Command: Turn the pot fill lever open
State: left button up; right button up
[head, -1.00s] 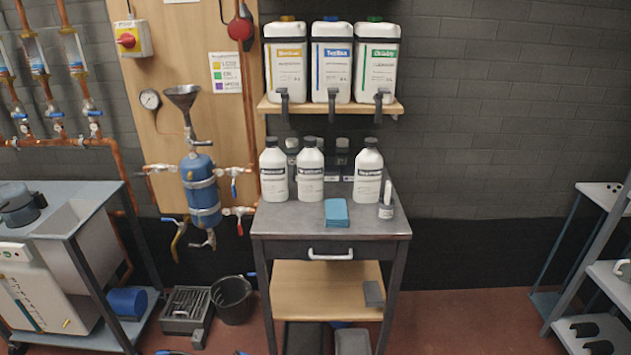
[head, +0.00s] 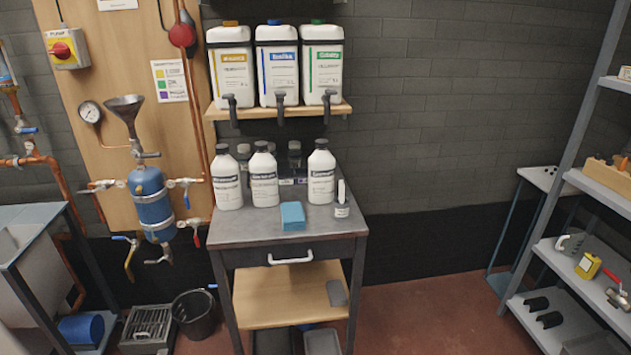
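A blue dosing pot (head: 151,205) with metal bands is mounted on the wooden board at the left of the head view. A dark funnel (head: 124,108) stands above it on a pipe. A small grey valve with a lever (head: 147,155) sits between funnel and pot. It looks roughly sideways, but it is too small to tell its exact angle. Other small valves with blue or red handles sit on the pipes beside and below the pot. Neither of my grippers is in view.
A metal-topped table (head: 325,225) with white bottles and a blue cloth stack stands right of the pot. A black bucket (head: 193,315) and a grated drain box (head: 148,328) are on the floor below the pot. Shelving (head: 590,187) stands at the right. Red floor is open between.

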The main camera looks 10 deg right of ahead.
aim_at(133, 152)
jog(key=i+j, duration=0.25)
jog(key=j, duration=0.15)
jog(key=i+j, duration=0.25)
jog(key=j, duration=0.15)
jog(key=i+j, duration=0.25)
jog(key=j+u, duration=0.05)
jog(key=j, duration=0.05)
